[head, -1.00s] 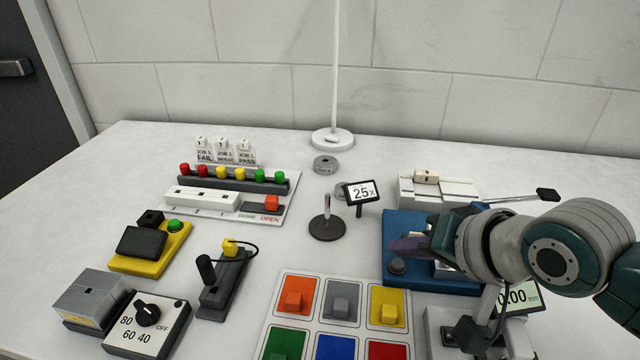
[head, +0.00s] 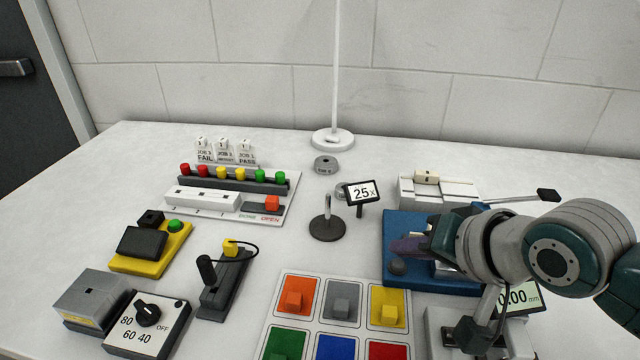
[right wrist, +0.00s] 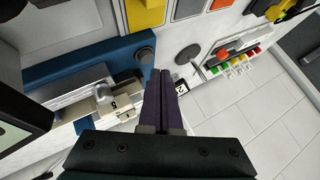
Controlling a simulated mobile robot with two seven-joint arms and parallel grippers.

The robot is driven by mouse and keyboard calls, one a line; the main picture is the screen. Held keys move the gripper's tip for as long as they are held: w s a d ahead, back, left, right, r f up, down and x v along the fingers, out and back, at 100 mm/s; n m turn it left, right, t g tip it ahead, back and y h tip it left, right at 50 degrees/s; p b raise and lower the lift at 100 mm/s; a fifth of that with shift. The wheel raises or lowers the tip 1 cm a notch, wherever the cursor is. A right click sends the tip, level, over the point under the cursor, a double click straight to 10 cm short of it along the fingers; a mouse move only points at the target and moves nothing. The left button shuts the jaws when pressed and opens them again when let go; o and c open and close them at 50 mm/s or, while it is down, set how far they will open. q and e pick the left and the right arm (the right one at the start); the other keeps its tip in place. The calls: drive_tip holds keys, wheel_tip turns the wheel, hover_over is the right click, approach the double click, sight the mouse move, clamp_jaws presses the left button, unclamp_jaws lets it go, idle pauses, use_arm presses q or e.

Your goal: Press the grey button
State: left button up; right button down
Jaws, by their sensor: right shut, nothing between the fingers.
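A round dark grey button (head: 397,266) sits at the left front corner of a blue base (head: 392,225). In the right wrist view the same button (right wrist: 145,56) is just left of the fingertips. My right gripper (head: 400,245) is shut and empty, its purple fingers pointing left. In the head view its tips appear just behind the button; in the right wrist view the tips (right wrist: 164,73) look apart from it, though the height gap is hard to judge. My left gripper is not in view.
A card panel with coloured blocks, including a grey square block (head: 343,305), lies front centre. A small stand with a "25x" sign (head: 361,192) is left of the blue base. A yellow box (head: 150,245) and dial box (head: 147,322) stand at the left.

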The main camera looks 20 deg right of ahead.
idle(0.4)
drive_tip(key=shift+f, duration=0.45)
drive_tip(key=shift+f+b, duration=0.35)
drive_tip(key=shift+f, duration=0.15)
idle(0.5)
drive_tip(key=shift+r, duration=0.1)
drive_tip(key=shift+r+p, duration=0.85)
drive_tip(key=shift+p, duration=0.3)
wheel_tip(320, 180, up, 5)
drive_tip(key=p, duration=0.5)
drive_tip(key=shift+p, duration=0.3)
